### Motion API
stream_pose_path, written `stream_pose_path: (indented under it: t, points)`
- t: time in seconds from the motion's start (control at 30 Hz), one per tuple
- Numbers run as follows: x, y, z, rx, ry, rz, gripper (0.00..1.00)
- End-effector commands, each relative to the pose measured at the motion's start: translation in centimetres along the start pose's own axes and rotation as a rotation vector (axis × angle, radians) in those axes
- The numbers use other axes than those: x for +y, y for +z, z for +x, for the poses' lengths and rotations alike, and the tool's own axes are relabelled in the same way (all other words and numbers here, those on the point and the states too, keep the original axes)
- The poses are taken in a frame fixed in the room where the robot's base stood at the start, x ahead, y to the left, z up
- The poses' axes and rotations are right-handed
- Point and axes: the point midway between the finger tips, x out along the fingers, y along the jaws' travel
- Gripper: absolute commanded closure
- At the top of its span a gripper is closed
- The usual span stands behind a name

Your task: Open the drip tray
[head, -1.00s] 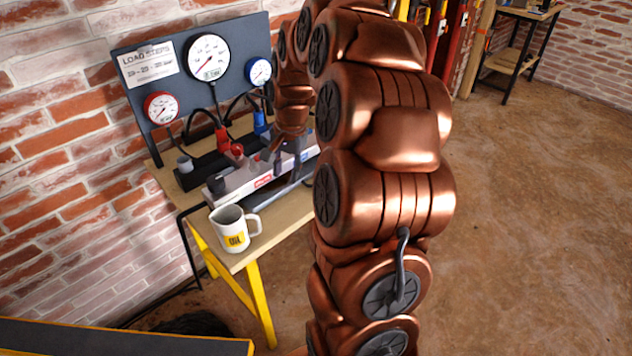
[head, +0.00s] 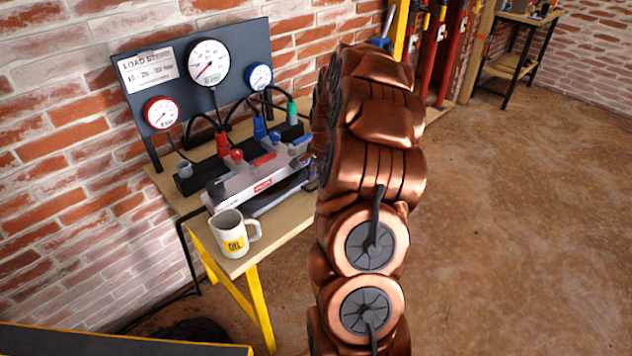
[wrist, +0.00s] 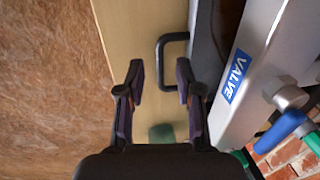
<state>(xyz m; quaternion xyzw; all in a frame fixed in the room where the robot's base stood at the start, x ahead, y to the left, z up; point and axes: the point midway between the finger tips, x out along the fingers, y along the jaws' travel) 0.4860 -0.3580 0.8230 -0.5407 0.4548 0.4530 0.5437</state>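The drip tray (wrist: 203,48) is a dark grey strip along the foot of the manifold, with a black D-shaped handle (wrist: 161,62) on its side. In the head view the tray (head: 278,197) lies low along the manifold's front, and its right end is behind my arm. My gripper (wrist: 159,68) is open. In the wrist view its two fingers stand either side of the handle's outer bar, and the right fingertip overlaps the handle's opening. I cannot tell how far above the handle they are. The head view hides my gripper behind my arm.
The pale manifold (wrist: 258,60) with a blue VALVE label and coloured knobs is right beside the tray. An OIL mug (head: 232,236) stands at the bench's near end. A green object (wrist: 161,132) lies between the fingers' bases. Gauges (head: 209,63) hang behind; floor at right is clear.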

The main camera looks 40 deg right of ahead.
Motion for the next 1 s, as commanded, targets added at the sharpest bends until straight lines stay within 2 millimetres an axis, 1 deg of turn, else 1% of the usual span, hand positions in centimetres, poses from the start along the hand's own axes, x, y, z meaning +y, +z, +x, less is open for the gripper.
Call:
stream_pose_path:
  t: [0.1, 0.2, 0.3, 0.5, 0.83, 1.0]
  points:
    - [0.0, 0.0, 1.4, 0.000, 0.000, -0.001, 0.65]
    - [0.0, 0.1, 2.2, -0.001, 0.001, -0.001, 0.65]
    - [0.0, 0.1, 2.5, 0.000, 0.001, -0.002, 0.65]
    - [0.0, 0.0, 2.5, 0.001, 0.000, -0.002, 0.66]
    - [0.0, 0.0, 2.5, 0.001, -0.001, -0.002, 1.00]
    - [0.0, 0.0, 2.5, 0.001, -0.001, -0.002, 1.00]
